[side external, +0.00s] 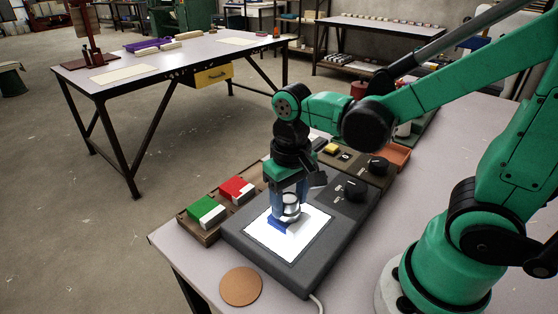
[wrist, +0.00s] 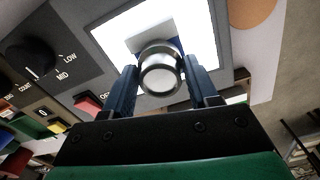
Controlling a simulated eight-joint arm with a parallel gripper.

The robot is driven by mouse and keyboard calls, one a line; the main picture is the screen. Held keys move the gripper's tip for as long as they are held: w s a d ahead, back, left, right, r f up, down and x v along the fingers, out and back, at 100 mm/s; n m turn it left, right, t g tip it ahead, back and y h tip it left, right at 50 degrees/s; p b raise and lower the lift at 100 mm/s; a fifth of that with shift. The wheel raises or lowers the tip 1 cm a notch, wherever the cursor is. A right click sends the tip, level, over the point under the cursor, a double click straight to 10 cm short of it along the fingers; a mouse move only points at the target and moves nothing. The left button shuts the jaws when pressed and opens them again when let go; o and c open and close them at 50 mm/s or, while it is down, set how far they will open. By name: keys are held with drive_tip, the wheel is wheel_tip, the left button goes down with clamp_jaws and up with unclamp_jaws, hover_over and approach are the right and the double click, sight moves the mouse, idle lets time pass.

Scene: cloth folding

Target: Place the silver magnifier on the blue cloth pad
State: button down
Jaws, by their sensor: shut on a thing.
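The silver magnifier (side external: 291,200) is a small round metal cylinder, held between the two blue fingers of my gripper (side external: 290,206). In the wrist view the magnifier (wrist: 160,72) sits between the fingertips (wrist: 162,78), its round end facing the camera. The blue cloth pad (side external: 276,223) lies on the bright white panel, directly below and beside the fingers. Most of the pad is hidden by the gripper and magnifier; a blue sliver of it (wrist: 177,46) shows in the wrist view. I cannot tell whether the magnifier touches the pad.
The dark light box (side external: 312,286) has a lit white panel (side external: 310,235) and a black knob (side external: 354,190). A wooden tray with green (side external: 206,210) and red (side external: 237,189) blocks stands left. A cork coaster (side external: 241,286) lies in front. A control box (side external: 358,166) is behind.

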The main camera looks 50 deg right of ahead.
drive_tip(key=shift+f, duration=0.15)
drive_tip(key=shift+c, duration=1.2)
unclamp_jaws()
wheel_tip(320, 180, up, 12)
drive_tip(key=n+t, duration=0.2)
drive_tip(key=t, duration=0.5)
hover_over(289, 198)
drive_tip(key=w+d, duration=0.2)
wheel_tip(289, 198, down, 6)
drive_tip(key=r, duration=0.1)
drive_tip(key=shift+s+f+n, duration=0.15)
drive_tip(key=shift+f+n, duration=0.15)
drive_tip(key=shift+f, duration=0.05)
